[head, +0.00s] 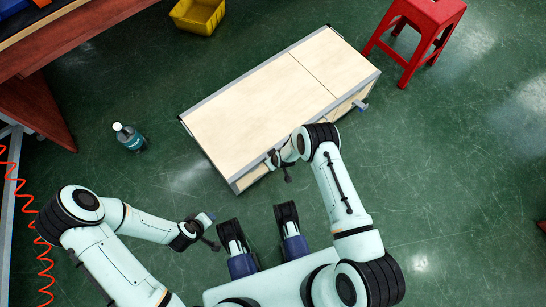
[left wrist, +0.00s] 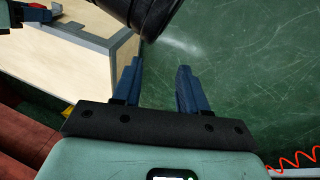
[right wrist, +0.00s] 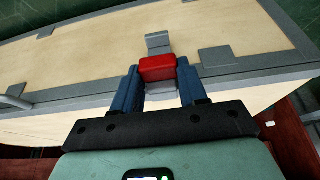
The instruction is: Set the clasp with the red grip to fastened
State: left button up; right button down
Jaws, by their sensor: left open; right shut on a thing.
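The clasp's red grip (right wrist: 158,68) sits between the two blue fingers of my right gripper (right wrist: 157,76), which is shut on it. A grey metal plate (right wrist: 158,42) of the clasp shows just beyond the grip, against the pale wooden panel. I cannot tell whether the clasp is fastened. In the head view my right gripper (head: 272,160) is at the near edge of the wooden chest (head: 270,95), and the grip is too small to make out. My left gripper (left wrist: 158,80) is open and empty, apart from the chest, over the floor.
A red stool (head: 428,20) stands at the upper right and a yellow bin (head: 197,14) at the top. A bottle (head: 129,138) stands left of the chest. Green floor is clear at the right.

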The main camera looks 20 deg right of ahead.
jog(key=shift+f, duration=0.1)
jog(key=c, duration=0.6)
grip_release()
pick_arm(q)
jog(key=s+d+r+g+h+p, duration=0.1)
jog(key=s+d+r+g+p, duration=0.1)
jog(key=s, duration=0.5)
notch_tip(320, 180, up, 3)
jog(key=d+p, duration=0.1)
jog(key=p, duration=0.1)
jog(key=shift+s+d+r+m+p, duration=0.15)
jog(key=shift+d+m+p, duration=0.15)
jog(key=shift+d+p, duration=0.1)
pick_arm(e)
jog(key=v, duration=1.3)
jog(key=shift+r, duration=0.25)
jog(key=shift+a, duration=0.1)
